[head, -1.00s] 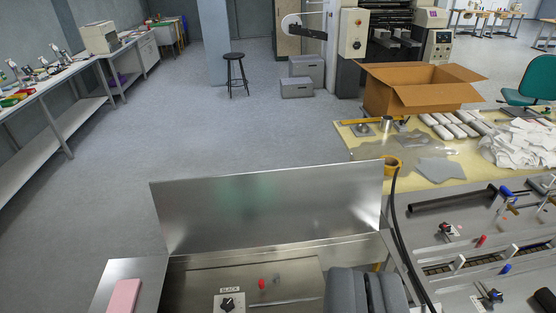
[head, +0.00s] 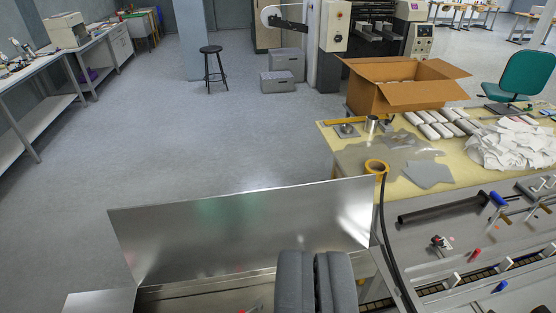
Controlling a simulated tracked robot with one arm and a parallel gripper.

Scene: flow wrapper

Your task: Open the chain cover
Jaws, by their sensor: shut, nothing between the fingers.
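The chain cover is probably the wide shiny metal panel (head: 240,230), which stands up, tilted back, along the rear of the machine's metal housing at the bottom centre. Its lower edge meets the housing. My gripper (head: 316,262) shows as two dark grey padded fingers pressed side by side, shut and empty. The fingers are in front of the panel's lower right part and hide some of it. I cannot tell whether they touch the panel.
The machine bed (head: 460,235) with a chain track, red and blue knobs and a black cable (head: 388,240) lies at the right. The floor (head: 200,140) beyond the panel is clear.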

